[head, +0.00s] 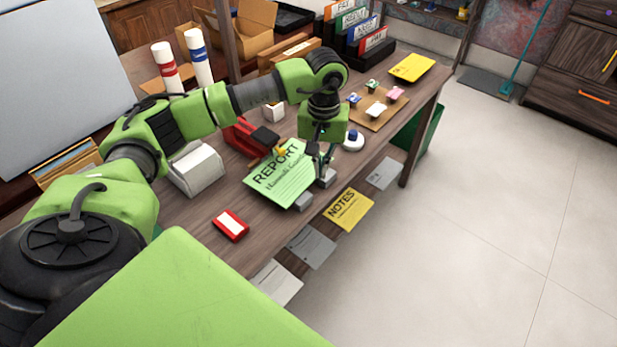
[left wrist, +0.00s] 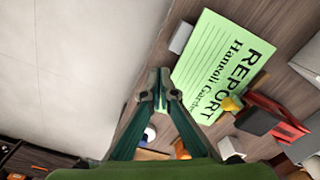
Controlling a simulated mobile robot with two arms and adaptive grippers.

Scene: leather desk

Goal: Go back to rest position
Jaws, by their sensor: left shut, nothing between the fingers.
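My left arm reaches in from the left over the wooden desk (head: 190,215). My left gripper (head: 325,178) hangs near the desk's front edge, beside the right side of a green paper marked REPORT (head: 278,178). In the left wrist view the left gripper (left wrist: 161,105) has its fingertips together with nothing between them. The green paper also shows there (left wrist: 215,70), to the right of the fingers. My right gripper is in neither view.
A red stapler-like item (head: 240,136), a white box (head: 195,168) and a red-framed card (head: 231,225) are on the desk. A yellow NOTES sheet (head: 349,209) and grey sheets lie beyond the front edge. The floor (head: 480,200) at right is clear.

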